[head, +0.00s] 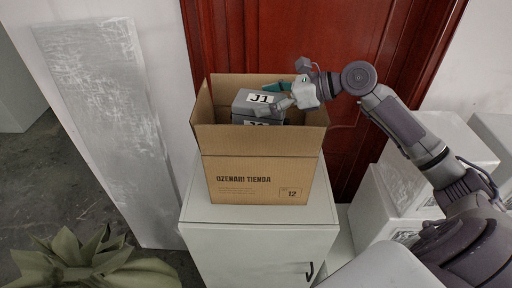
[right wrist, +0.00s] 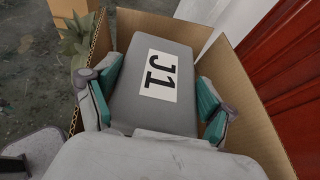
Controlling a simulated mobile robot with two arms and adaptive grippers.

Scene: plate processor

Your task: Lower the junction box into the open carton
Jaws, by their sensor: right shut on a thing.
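The junction box (head: 249,103) is grey with a white "J1" label. In the head view it sits within the opening of the open carton (head: 262,177), its top near the rim and its lower part hidden by the front wall. My right gripper (head: 288,95) reaches in from the right over the carton's rim. In the right wrist view its teal-padded fingers (right wrist: 157,100) are on both sides of the junction box (right wrist: 152,112), shut on it, with carton walls (right wrist: 240,112) around. Whether the box touches the carton's floor is hidden. My left gripper is not in view.
The carton stands on a white cabinet (head: 258,236) in front of a red door (head: 290,40). White boxes (head: 440,140) stand at the right. A pale panel (head: 105,120) leans at the left, with a plant (head: 90,262) below it.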

